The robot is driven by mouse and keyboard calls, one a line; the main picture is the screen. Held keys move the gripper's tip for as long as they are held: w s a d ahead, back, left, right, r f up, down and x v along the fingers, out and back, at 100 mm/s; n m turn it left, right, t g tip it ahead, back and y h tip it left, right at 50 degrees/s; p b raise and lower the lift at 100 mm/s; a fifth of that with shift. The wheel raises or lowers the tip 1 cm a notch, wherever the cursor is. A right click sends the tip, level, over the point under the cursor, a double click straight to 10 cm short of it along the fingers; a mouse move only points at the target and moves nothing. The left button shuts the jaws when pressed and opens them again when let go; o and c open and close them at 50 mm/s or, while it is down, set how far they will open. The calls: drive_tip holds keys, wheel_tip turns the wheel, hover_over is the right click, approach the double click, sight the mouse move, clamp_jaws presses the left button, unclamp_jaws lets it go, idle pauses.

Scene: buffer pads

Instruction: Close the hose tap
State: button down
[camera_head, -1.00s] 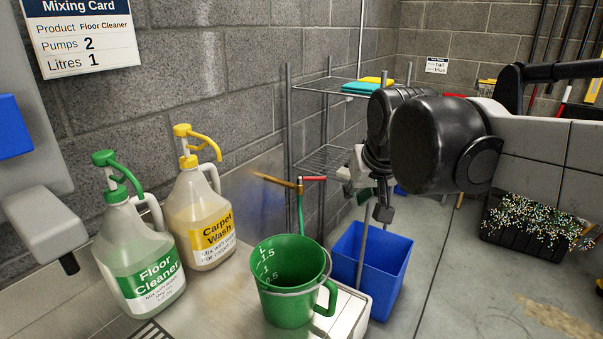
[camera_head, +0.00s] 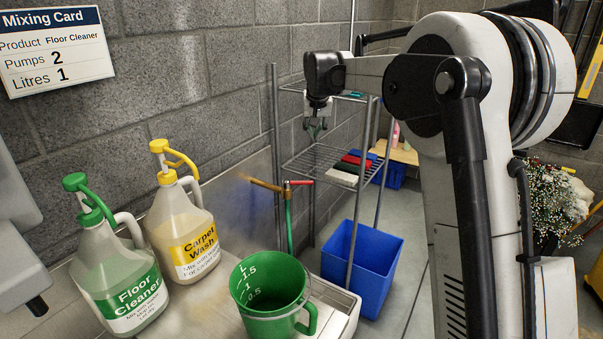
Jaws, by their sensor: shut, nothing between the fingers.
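The hose tap (camera_head: 268,186) is a brass pipe coming from the wall splash panel, with a red lever handle (camera_head: 299,183) pointing right. A green hose (camera_head: 289,222) hangs down from it behind the green measuring jug (camera_head: 272,300). The lever lies roughly in line with the brass pipe. My gripper (camera_head: 315,135) points down, above and a little right of the tap in the picture, in front of the wire shelf. It is shut, with nothing held, and is apart from the tap.
A floor cleaner bottle (camera_head: 120,280) and a carpet wash bottle (camera_head: 185,235) with pumps stand left on the counter. A blue bin (camera_head: 368,262) stands on the floor at right. A wire shelf rack (camera_head: 325,172) is behind the tap. Space above the tap is free.

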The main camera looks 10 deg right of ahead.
drive_tip(key=p, duration=0.2)
hover_over(299, 184)
drive_tip(key=s+d, duration=0.3)
wheel_tip(299, 184, down, 6)
drive_tip(key=f, duration=0.1)
drive_tip(key=w+f+p, duration=0.1)
drive_tip(key=w+f, duration=0.1)
drive_tip(key=f, duration=0.6)
drive_tip(key=w+f+g+p, duration=0.1)
drive_tip(key=w+f, duration=0.2)
drive_tip(key=f, duration=0.6)
drive_tip(key=shift+a+m, duration=0.15)
drive_tip(key=shift+m, duration=0.25)
drive_tip(key=shift+f, duration=0.1)
